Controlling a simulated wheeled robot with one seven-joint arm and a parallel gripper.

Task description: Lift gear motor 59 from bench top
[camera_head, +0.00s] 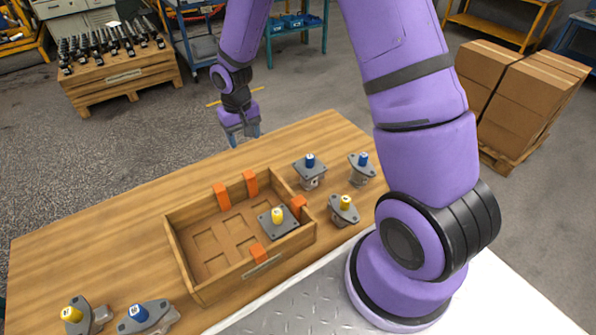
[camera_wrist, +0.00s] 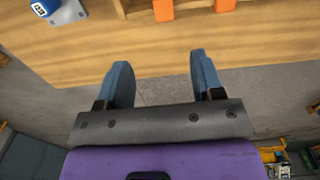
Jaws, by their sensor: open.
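Several gear motors with grey flanges stand or lie on the wooden bench top (camera_head: 90,235); I cannot read which is 59. To the right of the crate are a blue-capped motor (camera_head: 309,173), another blue-capped one (camera_head: 361,168) and a yellow-capped one (camera_head: 343,209). At the front left lie a yellow-capped motor (camera_head: 88,316) and a blue-capped one (camera_head: 147,317). A blue-capped motor (camera_wrist: 62,14) shows at the upper left of the wrist view, its label too small to read. My gripper (camera_head: 241,136) is open and empty beyond the bench's far edge; its fingers show in the wrist view (camera_wrist: 161,72).
A wooden crate (camera_head: 185,250) with orange clips stands mid-bench and holds one yellow-capped motor (camera_head: 277,217) in its right part. The bench is bare behind and left of the crate. Cardboard boxes (camera_head: 515,95) stand on a pallet at right.

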